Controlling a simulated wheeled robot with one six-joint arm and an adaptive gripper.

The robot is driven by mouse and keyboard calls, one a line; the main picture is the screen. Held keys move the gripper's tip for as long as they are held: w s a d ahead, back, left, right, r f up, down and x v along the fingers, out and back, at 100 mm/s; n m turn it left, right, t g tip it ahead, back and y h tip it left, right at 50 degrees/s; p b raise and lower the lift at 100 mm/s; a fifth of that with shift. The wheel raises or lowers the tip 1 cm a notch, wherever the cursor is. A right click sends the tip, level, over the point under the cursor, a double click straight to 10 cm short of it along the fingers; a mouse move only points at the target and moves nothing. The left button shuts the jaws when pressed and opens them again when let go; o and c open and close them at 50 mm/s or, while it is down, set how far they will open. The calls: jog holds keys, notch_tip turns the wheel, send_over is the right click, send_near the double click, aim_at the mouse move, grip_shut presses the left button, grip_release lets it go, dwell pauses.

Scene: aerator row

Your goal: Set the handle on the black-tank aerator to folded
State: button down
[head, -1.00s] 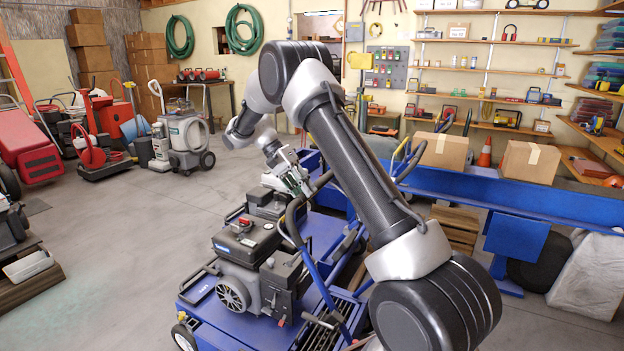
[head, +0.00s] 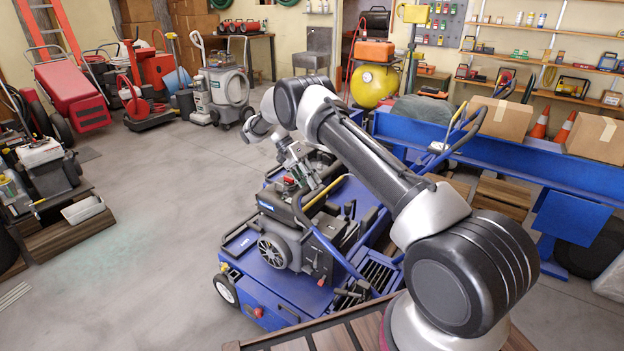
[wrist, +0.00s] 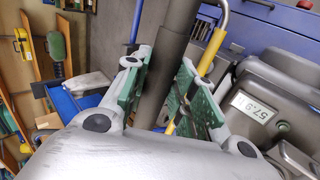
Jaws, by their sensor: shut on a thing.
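The near aerator has a blue deck (head: 262,292) and a black tank (head: 276,204) with a red cap. My gripper (head: 312,178) is at the handle's upper end, just above and right of the tank. In the wrist view my gripper (wrist: 163,88) is shut on a dark grey bar (wrist: 170,60) of the handle, between green finger pads. A yellow lever (wrist: 211,48) runs beside the bar. My arm hides part of the handle.
A blue bench (head: 490,160) with cardboard boxes (head: 500,117) and orange cones stands at the right. More blue machinery is partly hidden behind my arm. A grey wheeled machine (head: 228,88) stands at the back left. The floor left of the aerator is clear.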

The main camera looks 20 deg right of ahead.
jog(key=c, duration=1.2)
grip_release()
jog(key=shift+o, duration=0.2)
jog(key=shift+r, duration=0.1)
jog(key=v, duration=0.7)
jog(key=shift+r, duration=0.2)
jog(key=shift+w, duration=0.1)
